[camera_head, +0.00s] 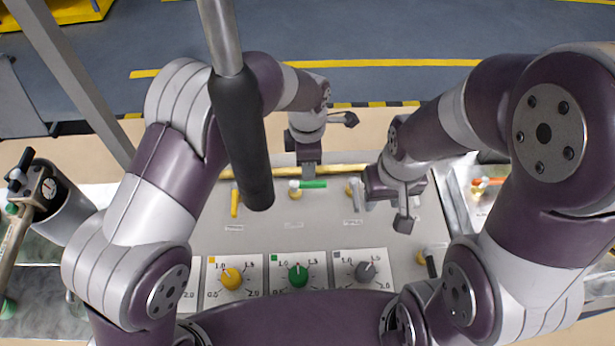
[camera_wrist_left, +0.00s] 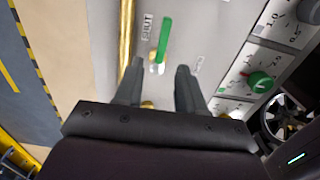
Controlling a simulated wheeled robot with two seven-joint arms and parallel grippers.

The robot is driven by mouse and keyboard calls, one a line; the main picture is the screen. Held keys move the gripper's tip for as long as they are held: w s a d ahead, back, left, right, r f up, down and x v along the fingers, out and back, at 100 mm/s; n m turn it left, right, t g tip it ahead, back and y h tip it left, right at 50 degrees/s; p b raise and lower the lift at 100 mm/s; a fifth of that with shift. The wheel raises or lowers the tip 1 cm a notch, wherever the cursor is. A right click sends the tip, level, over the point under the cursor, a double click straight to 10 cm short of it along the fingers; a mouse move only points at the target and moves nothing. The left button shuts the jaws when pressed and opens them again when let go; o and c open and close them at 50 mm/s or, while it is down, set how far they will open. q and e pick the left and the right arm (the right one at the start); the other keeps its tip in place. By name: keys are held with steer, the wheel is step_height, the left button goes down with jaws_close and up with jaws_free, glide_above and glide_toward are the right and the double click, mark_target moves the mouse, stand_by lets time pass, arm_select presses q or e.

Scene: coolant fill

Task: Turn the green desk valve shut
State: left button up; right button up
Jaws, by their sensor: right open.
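The green valve handle (camera_head: 314,184) is on the grey desk panel, lying crosswise and pointing right from its brass fitting (camera_head: 294,189) in the head view. In the left wrist view the green handle (camera_wrist_left: 164,40) stands ahead of the fingertips, near a label reading SHUT. My left gripper (camera_head: 309,172) is just behind the handle in the head view. Its two fingers (camera_wrist_left: 158,75) are spread with an empty gap, so it is open. My right gripper (camera_head: 404,212) is open, over the panel to the right of the handle. Its finger gap is hard to see.
A yellow valve handle (camera_head: 235,203) and a grey one (camera_head: 355,193) flank the green one. Yellow (camera_head: 231,279), green (camera_head: 298,275) and grey (camera_head: 366,271) dials sit nearer. A yellow bar (camera_head: 345,169) runs behind the valves. A dark rod (camera_head: 240,140) blocks part of the head view.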

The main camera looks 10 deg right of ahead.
arm_select(q)
step_height(320, 180, up, 6)
steer(key=shift+r+p, duration=0.2)
steer(key=shift+p, duration=0.2)
